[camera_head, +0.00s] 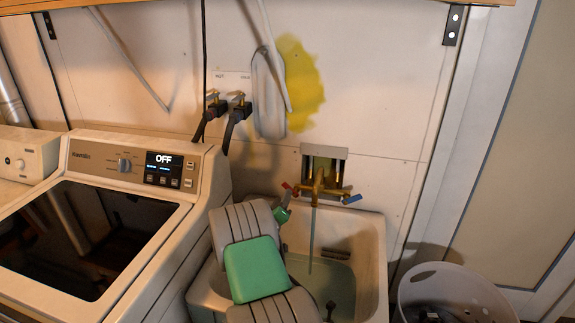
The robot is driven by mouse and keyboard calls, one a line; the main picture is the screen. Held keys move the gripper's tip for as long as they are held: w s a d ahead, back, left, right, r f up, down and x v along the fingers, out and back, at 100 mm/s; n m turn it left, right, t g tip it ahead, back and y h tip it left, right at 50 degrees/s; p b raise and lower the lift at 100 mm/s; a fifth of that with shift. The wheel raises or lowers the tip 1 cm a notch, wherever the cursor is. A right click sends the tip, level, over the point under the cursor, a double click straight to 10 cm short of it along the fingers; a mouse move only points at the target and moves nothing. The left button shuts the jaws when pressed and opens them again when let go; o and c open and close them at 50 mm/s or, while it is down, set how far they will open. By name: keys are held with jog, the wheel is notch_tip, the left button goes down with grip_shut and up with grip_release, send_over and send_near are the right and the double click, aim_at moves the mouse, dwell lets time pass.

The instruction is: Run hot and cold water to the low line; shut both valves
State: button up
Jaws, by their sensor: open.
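The utility sink (374,262) stands against the wall right of the washing machine. A brass faucet (318,188) sits above its back edge, with a red-tipped handle (288,187) on the left and a blue-tipped handle (352,199) on the right. A thin stream (312,240) runs down from the spout. Greenish water (335,285) lies in the basin; I cannot make out a low line. My gripper (284,207) is open beside the red-tipped handle, just below it. I cannot tell whether it touches. My grey and green arm hides the sink's left part.
The washing machine (125,160) reads OFF and stands close on the left. Hose valves (226,103) and a hanging grey hose (268,95) are on the wall above. A white basket (455,285) with dark contents stands right of the sink. A dark object (330,308) shows low in the basin.

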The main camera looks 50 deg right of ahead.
aim_at(287, 187)
jog(key=p+x, duration=0.1)
jog(key=x, duration=0.6)
jog(key=shift+w+d+f+p, duration=0.1)
jog(key=shift+w+d+p, duration=0.15)
jog(key=shift+p, duration=0.05)
grip_shut()
